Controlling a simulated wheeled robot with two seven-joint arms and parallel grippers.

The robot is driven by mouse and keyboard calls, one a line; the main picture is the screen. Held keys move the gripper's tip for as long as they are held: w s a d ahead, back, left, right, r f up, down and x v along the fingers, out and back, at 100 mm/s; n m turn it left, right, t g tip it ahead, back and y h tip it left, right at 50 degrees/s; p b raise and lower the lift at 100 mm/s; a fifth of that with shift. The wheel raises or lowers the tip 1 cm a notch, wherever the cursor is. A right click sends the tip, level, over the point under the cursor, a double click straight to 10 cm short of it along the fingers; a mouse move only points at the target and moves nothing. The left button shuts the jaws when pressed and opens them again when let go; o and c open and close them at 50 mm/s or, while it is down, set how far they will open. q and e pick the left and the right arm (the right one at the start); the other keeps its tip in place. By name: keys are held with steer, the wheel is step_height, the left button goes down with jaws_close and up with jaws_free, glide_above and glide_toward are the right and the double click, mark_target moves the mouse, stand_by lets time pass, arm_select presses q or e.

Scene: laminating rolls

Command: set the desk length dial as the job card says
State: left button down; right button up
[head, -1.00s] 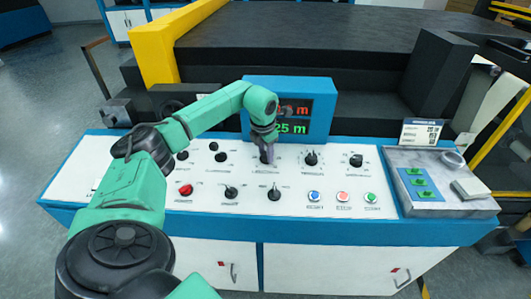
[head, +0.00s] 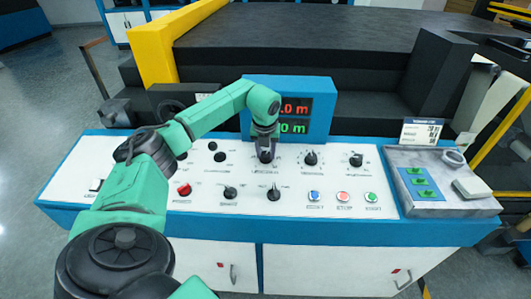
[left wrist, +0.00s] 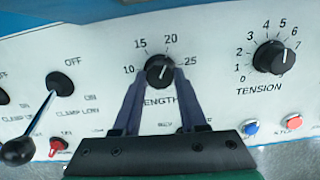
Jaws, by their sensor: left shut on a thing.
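The length dial (left wrist: 159,71) is a black knob on the white desk panel, with 10, 15, 20 and 25 printed around it. My left gripper (left wrist: 160,82) is shut on it, one finger on each side; in the head view the gripper (head: 266,155) points down at the panel and mostly hides the knob. The display (head: 292,108) has a red line ending in ".0 m" and a green line that looks like 10 m, both partly covered by my arm. The job card (head: 421,131) stands at the right; its print is too small to read.
The tension dial (left wrist: 274,57) is right of the length dial, and the clamp lever (left wrist: 46,108) is left. Blue, red and green buttons (head: 343,197) line the panel's front. A grey tray (head: 436,205) with green items, a roll and a block sits at the right.

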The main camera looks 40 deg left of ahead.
arm_select(q)
steer(key=shift+r+n, duration=0.15)
steer(key=shift+n, duration=0.15)
steer(key=shift+c, duration=2.2)
jaws_free()
steer(key=shift+r, duration=0.45)
steer(key=b+v, duration=0.2)
steer(key=v, duration=1.1)
steer(key=shift+s+r, duration=0.15)
steer(key=shift+r, duration=0.05)
